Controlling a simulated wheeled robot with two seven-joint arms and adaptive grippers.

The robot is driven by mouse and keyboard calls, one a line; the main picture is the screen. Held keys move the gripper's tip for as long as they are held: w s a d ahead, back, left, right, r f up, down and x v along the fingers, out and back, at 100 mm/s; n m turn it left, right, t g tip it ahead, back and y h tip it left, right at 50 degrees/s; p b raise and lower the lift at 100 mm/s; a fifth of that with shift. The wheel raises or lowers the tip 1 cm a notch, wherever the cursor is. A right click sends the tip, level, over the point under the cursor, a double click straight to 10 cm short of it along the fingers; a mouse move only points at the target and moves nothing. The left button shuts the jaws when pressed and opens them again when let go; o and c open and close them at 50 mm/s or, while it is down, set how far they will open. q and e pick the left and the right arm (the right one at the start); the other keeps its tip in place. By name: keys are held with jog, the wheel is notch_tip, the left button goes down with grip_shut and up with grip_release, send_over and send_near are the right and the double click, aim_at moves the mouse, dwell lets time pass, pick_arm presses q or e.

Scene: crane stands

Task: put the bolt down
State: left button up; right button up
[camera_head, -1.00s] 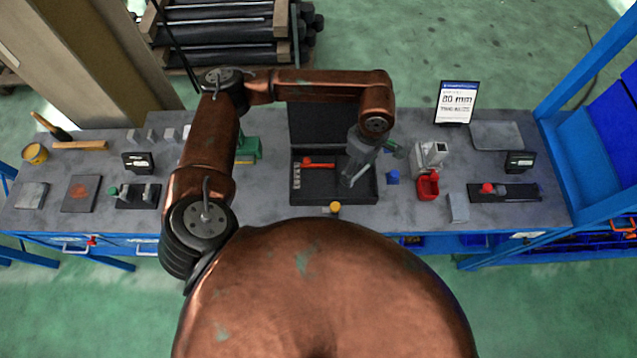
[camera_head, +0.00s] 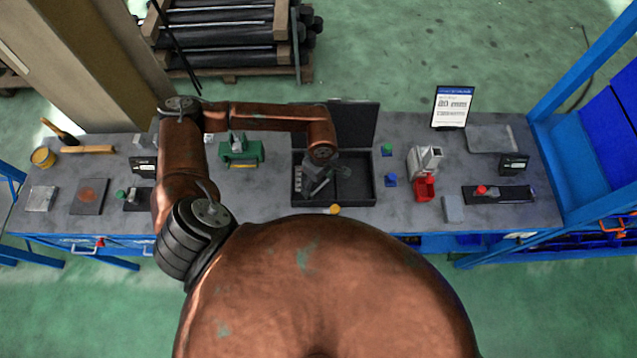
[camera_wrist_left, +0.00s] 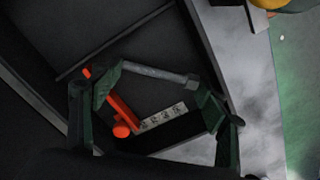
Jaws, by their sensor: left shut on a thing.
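The bolt (camera_wrist_left: 158,73), a grey rod, spans between the fingertips of my left gripper (camera_head: 320,180) in the left wrist view. My left gripper (camera_wrist_left: 157,84) is shut on it. In the head view the gripper is over the left compartment of the open black case (camera_head: 355,201), and the bolt is hard to make out there. A red tool with a round red end (camera_wrist_left: 121,130) lies in the case below the fingers, beside a pale marked strip (camera_wrist_left: 163,117). I cannot tell the gap between bolt and case floor. My right gripper is not in view.
The case's right compartment (camera_head: 355,186) looks empty. A yellow round piece (camera_head: 335,210) lies in front.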

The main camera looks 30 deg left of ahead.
pick_arm(q)
jog(key=shift+f, duration=0.3)
jog(key=shift+f, duration=0.1)
jog(key=shift+f, duration=0.1)
jog(key=o, duration=1)
